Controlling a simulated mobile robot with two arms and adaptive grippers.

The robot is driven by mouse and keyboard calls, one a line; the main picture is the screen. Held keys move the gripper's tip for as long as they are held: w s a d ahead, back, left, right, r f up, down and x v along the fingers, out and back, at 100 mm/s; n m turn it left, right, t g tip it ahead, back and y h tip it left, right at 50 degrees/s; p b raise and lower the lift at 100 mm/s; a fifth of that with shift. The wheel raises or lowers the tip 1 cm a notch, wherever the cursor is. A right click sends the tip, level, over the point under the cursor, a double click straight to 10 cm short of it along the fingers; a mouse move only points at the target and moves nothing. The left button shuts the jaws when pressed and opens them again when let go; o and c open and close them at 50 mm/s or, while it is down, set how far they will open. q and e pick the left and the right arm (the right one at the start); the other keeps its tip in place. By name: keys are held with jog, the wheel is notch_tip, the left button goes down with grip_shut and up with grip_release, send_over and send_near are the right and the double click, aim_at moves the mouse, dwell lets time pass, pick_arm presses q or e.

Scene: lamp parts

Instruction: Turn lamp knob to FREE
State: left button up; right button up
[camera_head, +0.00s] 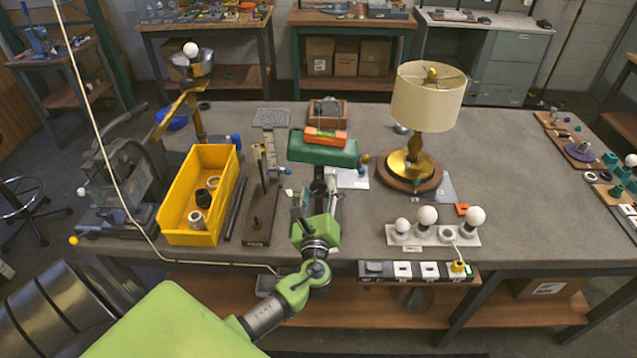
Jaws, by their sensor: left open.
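A table lamp with a cream shade (428,100) stands upright on the bench, with a brass body (412,158) on a round wooden base. A second, brass-coloured lamp (178,108) with an adjustable arm and a white bulb stands at the back left. I cannot make out a knob marked FREE on either lamp. My left gripper (318,192) is open over the bench, just in front of a green block (322,150) and left of the shaded lamp. Its fingertips are small and partly lost against the dark items there. My right gripper is not in view.
An orange level (326,136) lies on the green block. A yellow bin (176,214) with several small parts is at the left. White bulbs stand on a holder strip (432,238), above a switch strip (392,270) at the front edge.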

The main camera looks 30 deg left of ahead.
pick_arm(q)
jog(key=shift+x, duration=0.9)
jog(key=c, duration=1.1)
